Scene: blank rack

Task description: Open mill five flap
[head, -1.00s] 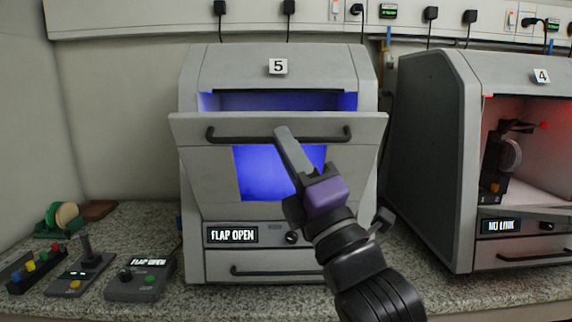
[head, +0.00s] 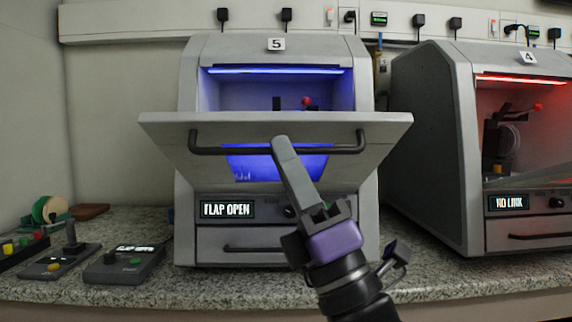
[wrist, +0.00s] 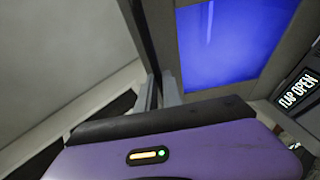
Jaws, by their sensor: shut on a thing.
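Mill five (head: 276,80) is a grey cabinet with a "5" label and blue light inside. Its flap (head: 385,132) is tipped outward and down, with a window in its middle and a dark bar handle (head: 230,150) across its front. The display (head: 226,209) reads "FLAP OPEN". In the wrist view, the blue-lit window (wrist: 225,45) shows beyond the fingers (wrist: 160,92); the grip itself is hard to make out there.
Mill four (head: 440,150), red-lit with a "NO LINK" display, stands to the right. A control box (head: 124,264), a joystick box (head: 62,262) and a button box (head: 22,247) sit on the speckled counter at left. A drawer (head: 240,248) is below the flap.

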